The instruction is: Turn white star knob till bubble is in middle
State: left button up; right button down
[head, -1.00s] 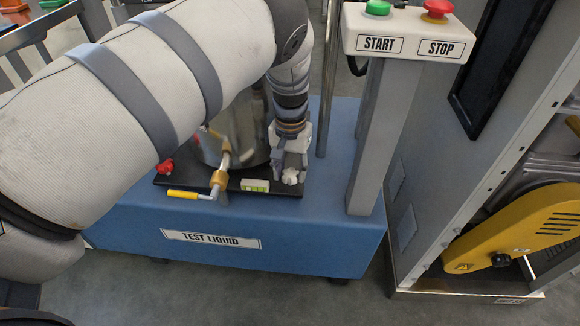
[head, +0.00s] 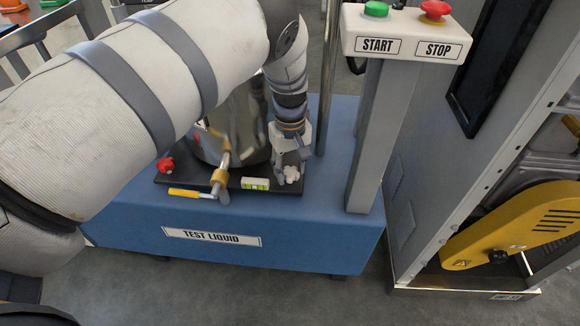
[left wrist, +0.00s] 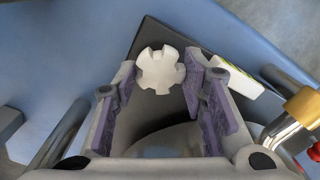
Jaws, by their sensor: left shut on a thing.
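The white star knob (head: 291,174) is at the front right corner of the black base plate (head: 225,187). My left gripper (head: 289,168) reaches down to it from behind, its fingers on either side of the knob. In the left wrist view the knob (left wrist: 160,70) sits between the purple finger pads (left wrist: 163,85), and the gripper is shut on it. The level (head: 256,184), with a yellow-green vial, lies just left of the knob; it also shows partly, behind a finger, in the left wrist view (left wrist: 240,82). The bubble's position is too small to tell. My right gripper is not in view.
A shiny metal tank (head: 240,125) stands on the plate behind the level. A pipe with a yellow-handled valve (head: 190,193) and a red knob (head: 165,165) are to the left. The START/STOP post (head: 378,135) rises close on the right.

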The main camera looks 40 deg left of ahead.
aim_at(290, 172)
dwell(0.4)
pick_arm(q)
jog(key=o, duration=1.2)
jog(key=shift+c, duration=0.2)
notch_tip(290, 172, up, 12)
